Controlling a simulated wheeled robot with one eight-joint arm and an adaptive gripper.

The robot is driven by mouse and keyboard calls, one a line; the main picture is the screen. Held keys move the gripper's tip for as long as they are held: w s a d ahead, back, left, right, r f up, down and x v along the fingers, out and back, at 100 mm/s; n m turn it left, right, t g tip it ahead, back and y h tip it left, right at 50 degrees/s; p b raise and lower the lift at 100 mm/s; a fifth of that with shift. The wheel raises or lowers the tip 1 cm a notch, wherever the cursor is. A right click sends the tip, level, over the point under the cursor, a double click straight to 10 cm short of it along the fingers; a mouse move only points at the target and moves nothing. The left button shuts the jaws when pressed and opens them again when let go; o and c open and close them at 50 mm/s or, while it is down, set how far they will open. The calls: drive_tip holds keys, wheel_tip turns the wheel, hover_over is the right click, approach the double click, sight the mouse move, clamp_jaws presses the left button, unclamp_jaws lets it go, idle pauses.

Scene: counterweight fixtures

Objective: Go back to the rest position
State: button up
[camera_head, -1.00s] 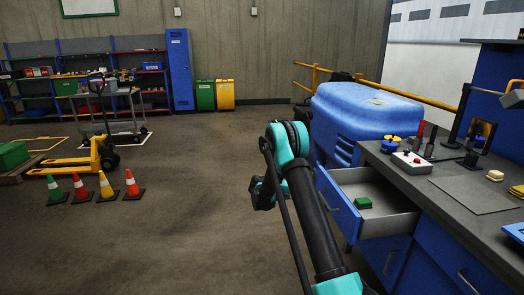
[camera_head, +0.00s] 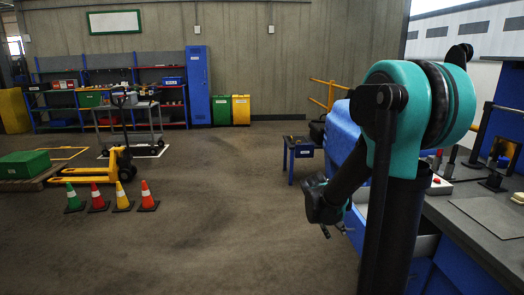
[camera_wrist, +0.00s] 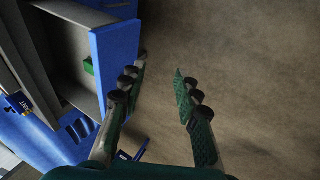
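My gripper (camera_wrist: 161,75) is open and empty in the wrist view, its two fingers spread apart over bare floor. The front of the open blue drawer (camera_wrist: 115,58) lies just left of the left finger. A green block (camera_wrist: 88,66) shows inside the drawer against its front wall. In the head view my gripper (camera_head: 328,228) hangs low at the left of my raised, folded arm, over the floor side of the bench. There my arm hides most of the drawer and the block.
The grey-topped workbench (camera_head: 470,205) runs along the right. A blue rounded machine (camera_head: 342,130) stands behind my arm. A small blue table (camera_head: 302,150) is beyond it. Traffic cones (camera_head: 122,197) and a yellow pallet jack (camera_head: 100,170) stand at the left. The middle floor is clear.

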drive_tip(key=s+a+f+y, duration=0.1)
drive_tip(key=s+a+y, duration=0.1)
drive_tip(key=s, duration=0.6)
drive_tip(key=s+a+f+m+t+y, duration=0.1)
drive_tip(key=s+a+f+y, duration=0.1)
drive_tip(key=s+a, duration=0.3)
drive_tip(key=s+y, duration=0.1)
drive_tip(key=s, duration=0.3)
drive_tip(key=shift+s+t, duration=0.3)
